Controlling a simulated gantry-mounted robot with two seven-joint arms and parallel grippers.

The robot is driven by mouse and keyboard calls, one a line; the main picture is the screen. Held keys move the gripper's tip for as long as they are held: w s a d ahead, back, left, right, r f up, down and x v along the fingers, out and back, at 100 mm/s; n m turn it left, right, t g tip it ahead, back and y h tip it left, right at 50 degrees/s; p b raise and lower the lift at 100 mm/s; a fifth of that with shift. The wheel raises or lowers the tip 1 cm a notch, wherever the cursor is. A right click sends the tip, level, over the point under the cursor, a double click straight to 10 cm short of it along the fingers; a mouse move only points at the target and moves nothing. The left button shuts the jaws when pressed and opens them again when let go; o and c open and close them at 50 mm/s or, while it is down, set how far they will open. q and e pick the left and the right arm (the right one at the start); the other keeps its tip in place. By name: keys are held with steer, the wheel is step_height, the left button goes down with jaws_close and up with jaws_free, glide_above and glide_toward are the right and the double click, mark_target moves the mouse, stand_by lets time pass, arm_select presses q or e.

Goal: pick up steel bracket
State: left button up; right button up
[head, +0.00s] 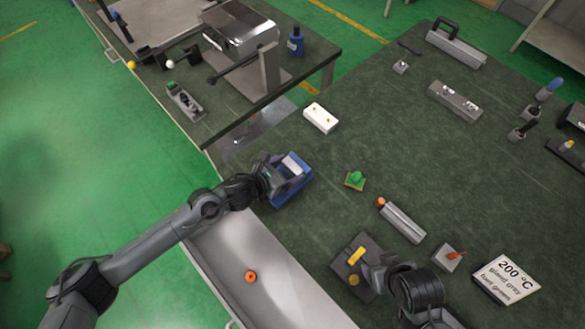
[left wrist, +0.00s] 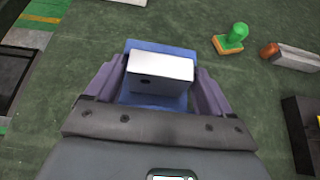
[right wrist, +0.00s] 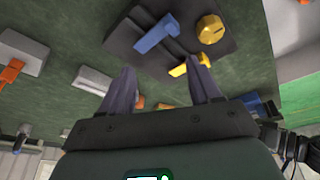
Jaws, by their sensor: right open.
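A pale metal block, apparently the steel bracket (head: 296,165), sits on a blue holder (head: 292,189) at the edge of the green table. In the left wrist view, the bracket (left wrist: 159,73) has a bright top and a grey front with a small hole. It rests over the blue holder (left wrist: 150,104). My left gripper (head: 272,176) is open, with one finger on each side of the bracket; contact cannot be told. The fingers also show in the left wrist view (left wrist: 160,85). My right gripper (right wrist: 164,82) is open and empty near a black plate with yellow parts.
The black plate (head: 341,283) lies near the front edge, with a grey tray (head: 284,287) to its left. A green knob piece (head: 355,180), an orange-tipped metal bar (head: 403,222) and a white block (head: 321,117) are nearby.

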arm_select(q)
steer(key=c, duration=0.7)
steer(key=shift+c, duration=0.7)
steer(key=shift+r, duration=0.1)
